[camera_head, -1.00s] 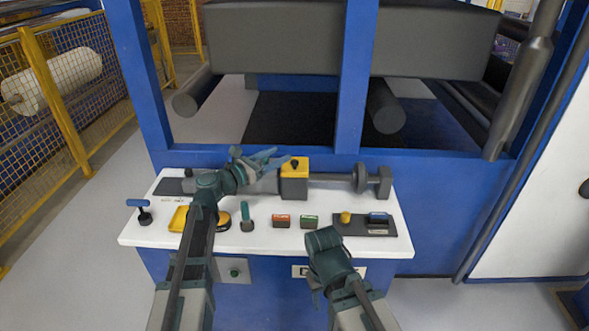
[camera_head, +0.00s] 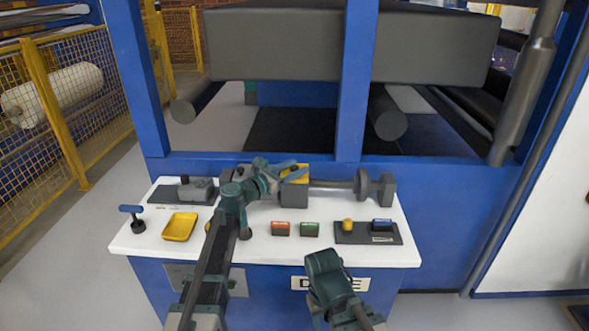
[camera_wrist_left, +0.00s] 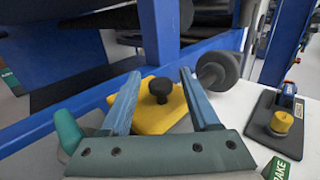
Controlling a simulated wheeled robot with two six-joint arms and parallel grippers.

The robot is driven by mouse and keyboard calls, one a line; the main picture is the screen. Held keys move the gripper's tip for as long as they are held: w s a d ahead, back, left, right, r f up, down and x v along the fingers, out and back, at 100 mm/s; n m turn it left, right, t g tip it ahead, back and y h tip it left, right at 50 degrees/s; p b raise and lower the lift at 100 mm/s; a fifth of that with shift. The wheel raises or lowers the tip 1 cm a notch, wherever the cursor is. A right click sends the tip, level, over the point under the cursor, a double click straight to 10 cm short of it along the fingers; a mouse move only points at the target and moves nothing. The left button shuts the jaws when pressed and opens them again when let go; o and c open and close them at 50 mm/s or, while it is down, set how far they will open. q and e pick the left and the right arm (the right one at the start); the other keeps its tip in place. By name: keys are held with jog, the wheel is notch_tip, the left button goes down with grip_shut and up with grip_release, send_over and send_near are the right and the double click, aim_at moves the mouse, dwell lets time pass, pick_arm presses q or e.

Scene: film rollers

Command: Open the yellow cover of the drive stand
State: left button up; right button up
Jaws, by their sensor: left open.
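The yellow cover (camera_head: 299,178) sits on a dark grey block of the drive stand (camera_head: 293,195), at the back of the white table. In the left wrist view, the yellow cover (camera_wrist_left: 150,122) has a black round knob (camera_wrist_left: 160,90) on top. My left gripper (camera_head: 287,170) is open at the cover and partly hides it. In the wrist view, its two fingers (camera_wrist_left: 160,78) stand on either side of the knob, with gaps to it. My right gripper (camera_head: 325,278) is low in front of the table; its fingers cannot be made out.
A shaft with a grey disc (camera_head: 362,187) runs right from the block. The white table (camera_head: 270,250) also bears a yellow tray (camera_head: 180,227), a red button box (camera_head: 281,229), a green one (camera_head: 309,229) and a control plate (camera_head: 350,238). A blue frame post (camera_head: 355,90) rises behind.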

pick_arm(q)
grip_shut()
dwell(0.4)
dwell(1.1)
